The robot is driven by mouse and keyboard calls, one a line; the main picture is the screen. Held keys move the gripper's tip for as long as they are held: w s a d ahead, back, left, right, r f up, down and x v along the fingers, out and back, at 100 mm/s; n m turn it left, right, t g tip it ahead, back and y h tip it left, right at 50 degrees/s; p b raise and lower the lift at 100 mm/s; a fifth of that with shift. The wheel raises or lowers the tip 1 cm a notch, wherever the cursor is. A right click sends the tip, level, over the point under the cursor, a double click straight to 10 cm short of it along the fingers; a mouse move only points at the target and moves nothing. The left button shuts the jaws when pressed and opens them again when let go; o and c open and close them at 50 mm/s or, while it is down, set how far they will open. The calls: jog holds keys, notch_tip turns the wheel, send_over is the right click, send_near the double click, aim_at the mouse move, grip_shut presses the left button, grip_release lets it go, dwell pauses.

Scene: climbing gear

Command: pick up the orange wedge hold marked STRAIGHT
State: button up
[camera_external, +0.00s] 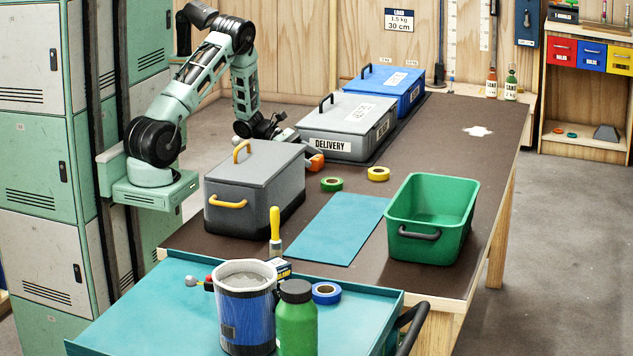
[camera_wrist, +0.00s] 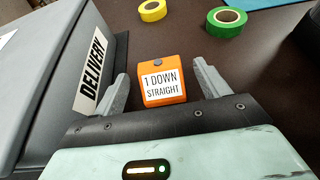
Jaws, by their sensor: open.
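The orange wedge hold (camera_wrist: 162,70) lies on the dark tabletop in the wrist view, with a white label reading "1 DOWN STRAIGHT" and a dark bolt spot near its top. My gripper (camera_wrist: 162,88) is open, with one grey finger on each side of the hold; I cannot tell whether either touches it. In the external view the orange hold (camera_external: 314,161) shows partly between the grey toolbox and the DELIVERY box. My gripper there (camera_external: 291,140) is mostly hidden behind the toolbox.
The DELIVERY box (camera_wrist: 62,75) stands close on the left in the wrist view. A grey toolbox (camera_external: 251,178) stands in front of the arm. Green tape (camera_external: 332,184) and yellow tape (camera_external: 378,173) lie beyond the hold. A green bin (camera_external: 432,215) stands at the right.

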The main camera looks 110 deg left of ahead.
jog(key=shift+x, duration=0.85)
jog(key=shift+c, duration=0.3)
jog(key=shift+r, duration=0.1)
jog(key=c, duration=1)
